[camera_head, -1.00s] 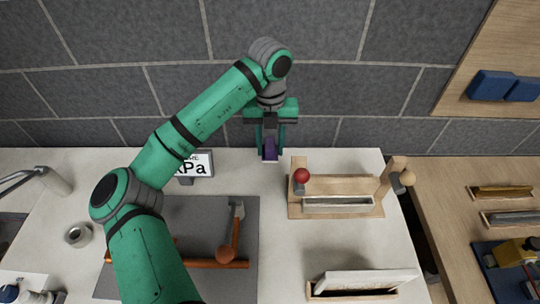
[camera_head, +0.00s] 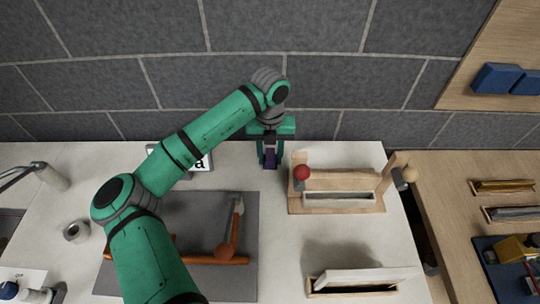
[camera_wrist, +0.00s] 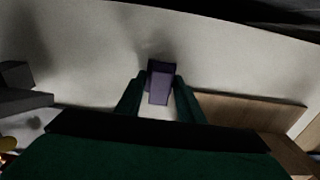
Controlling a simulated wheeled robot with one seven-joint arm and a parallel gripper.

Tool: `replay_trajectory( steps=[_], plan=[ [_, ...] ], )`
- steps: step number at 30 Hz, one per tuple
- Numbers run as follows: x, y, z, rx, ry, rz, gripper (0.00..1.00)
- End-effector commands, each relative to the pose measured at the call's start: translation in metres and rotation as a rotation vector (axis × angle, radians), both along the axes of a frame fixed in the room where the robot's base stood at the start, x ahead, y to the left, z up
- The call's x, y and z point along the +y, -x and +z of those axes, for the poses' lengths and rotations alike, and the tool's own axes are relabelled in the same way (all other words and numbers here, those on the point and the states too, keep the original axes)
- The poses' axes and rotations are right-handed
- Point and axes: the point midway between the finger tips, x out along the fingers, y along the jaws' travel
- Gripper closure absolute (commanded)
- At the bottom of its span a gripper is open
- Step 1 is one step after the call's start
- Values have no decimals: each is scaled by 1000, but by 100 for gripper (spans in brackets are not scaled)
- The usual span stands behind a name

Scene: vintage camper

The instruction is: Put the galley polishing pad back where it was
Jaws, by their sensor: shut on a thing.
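A small purple block, which looks like the polishing pad (camera_head: 270,158), is held between the fingers of my gripper (camera_head: 270,163). It hangs low over the back of the white counter, near the tiled wall and left of a wooden holder. In the wrist view the pad (camera_wrist: 161,82) shows upright between the two green fingers of my gripper (camera_wrist: 160,95), with the pale counter beyond. I cannot tell whether the pad touches the counter.
The wooden holder (camera_head: 338,205) with a red ball (camera_head: 301,172) stands close on the right. A lidded wooden box (camera_head: 358,281) lies nearer. A grey mat (camera_head: 190,211) with copper pipe and a hammer (camera_head: 237,222) lies left. A sign (camera_head: 203,164) is partly behind my arm. Counter between mat and box is clear.

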Motion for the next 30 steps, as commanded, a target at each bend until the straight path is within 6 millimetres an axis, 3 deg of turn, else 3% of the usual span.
replay_trajectory(
  steps=[11, 12, 14, 25, 30],
  plan=[
    [0, 0, -5, 0, 1, 0, 94],
    [0, 0, -5, -1, 0, 0, 58],
    [0, 0, -5, -1, 0, 0, 47],
    [1, 0, -1, -2, -1, 0, 47],
    [0, -2, 21, -3, 0, 0, 47]
  ],
)
